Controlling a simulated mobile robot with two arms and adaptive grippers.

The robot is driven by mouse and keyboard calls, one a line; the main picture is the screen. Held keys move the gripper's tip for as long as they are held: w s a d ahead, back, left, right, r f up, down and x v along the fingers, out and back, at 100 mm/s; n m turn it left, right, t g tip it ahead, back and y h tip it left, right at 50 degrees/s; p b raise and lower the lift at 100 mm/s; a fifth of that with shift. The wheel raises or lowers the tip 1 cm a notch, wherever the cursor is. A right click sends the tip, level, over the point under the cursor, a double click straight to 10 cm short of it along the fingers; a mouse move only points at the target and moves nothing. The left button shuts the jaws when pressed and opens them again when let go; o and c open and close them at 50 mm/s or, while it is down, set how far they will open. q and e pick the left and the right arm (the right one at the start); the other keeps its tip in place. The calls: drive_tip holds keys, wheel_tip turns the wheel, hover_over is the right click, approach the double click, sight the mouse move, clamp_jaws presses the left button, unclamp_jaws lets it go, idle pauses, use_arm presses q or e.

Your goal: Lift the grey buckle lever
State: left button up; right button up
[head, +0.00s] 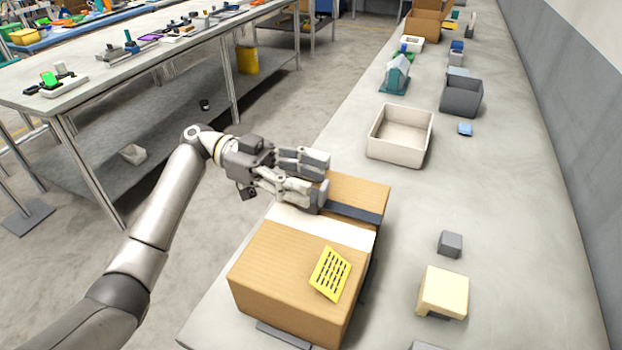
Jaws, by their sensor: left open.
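A cardboard box (285,262) sits on the long grey counter in the head view. A dark strap (352,211) crosses its top beside a white band (300,222). A grey upright piece (320,197), which looks like the buckle lever, stands at the strap's left end. My left gripper (322,178) is open above the far left part of the box. Its near finger is right by the grey piece; I cannot tell whether they touch. The fingers partly hide the buckle. My right gripper is not in view.
A yellow printed label (330,273) lies on the box. To the right are a cream block (443,292) and a small grey cube (450,244). Behind stand a white open bin (384,158) and a dark grey bin (461,107). The counter's right side is mostly clear.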

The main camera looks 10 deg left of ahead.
use_arm(q)
drive_tip(key=v, duration=1)
drive_tip(key=shift+a, duration=0.4)
